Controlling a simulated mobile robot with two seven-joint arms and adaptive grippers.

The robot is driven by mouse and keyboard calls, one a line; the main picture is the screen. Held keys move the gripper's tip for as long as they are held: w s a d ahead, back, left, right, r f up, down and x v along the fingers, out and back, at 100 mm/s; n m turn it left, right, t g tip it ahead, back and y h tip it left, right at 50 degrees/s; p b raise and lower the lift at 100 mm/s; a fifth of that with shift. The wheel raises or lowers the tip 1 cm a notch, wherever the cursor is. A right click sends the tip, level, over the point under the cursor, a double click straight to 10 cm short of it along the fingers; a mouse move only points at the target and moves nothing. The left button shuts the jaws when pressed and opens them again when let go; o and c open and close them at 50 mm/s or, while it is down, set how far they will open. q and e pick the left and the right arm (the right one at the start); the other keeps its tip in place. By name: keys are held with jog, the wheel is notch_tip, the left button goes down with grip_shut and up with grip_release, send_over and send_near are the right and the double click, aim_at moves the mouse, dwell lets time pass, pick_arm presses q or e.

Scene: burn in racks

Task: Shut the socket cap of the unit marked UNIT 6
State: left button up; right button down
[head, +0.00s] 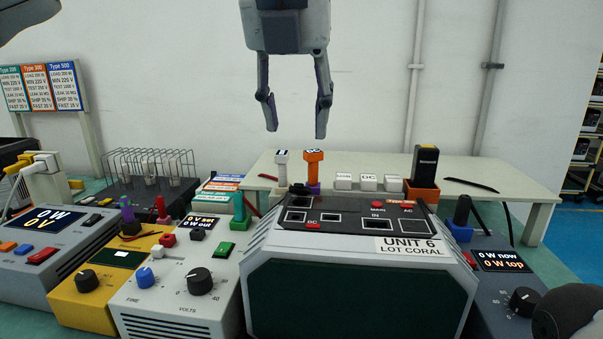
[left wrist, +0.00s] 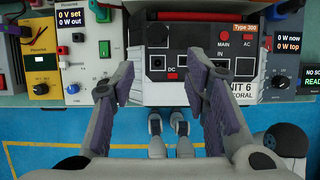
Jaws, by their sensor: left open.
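The grey unit marked UNIT 6 (head: 418,246) stands at the front middle of the bench, with a large dark front panel. Its sloping black top panel (head: 345,213) has several square sockets and red buttons. It also shows in the left wrist view (left wrist: 240,88). A small black block (head: 299,189) stands at the panel's back edge; I cannot tell whether it is the socket cap. My left gripper (head: 295,132) is open and empty, pointing down above and behind the unit in the head view. In the left wrist view its fingers (left wrist: 161,75) spread over the unit's panel.
A white supply (head: 180,290) and a yellow unit (head: 95,295) stand left of it; another grey unit (head: 500,290) stands right. Upright orange (head: 313,168) and white plugs (head: 281,172) stand behind it. A pale table (head: 490,172) is at the back.

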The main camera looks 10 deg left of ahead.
aim_at(298, 186)
pick_arm(q)
jog(key=x, duration=0.6)
jog(key=b+x, duration=0.1)
jog(key=x, duration=0.4)
jog(key=shift+w+a+f, duration=0.15)
jog(key=shift+a+f, duration=0.1)
jog(key=shift+f, duration=0.1)
pick_arm(e)
jog(key=shift+s+a+f+g, duration=0.1)
jog(key=shift+s+f+g, duration=0.3)
jog(key=shift+s+f, duration=0.6)
pick_arm(q)
jog(key=shift+c, duration=0.2)
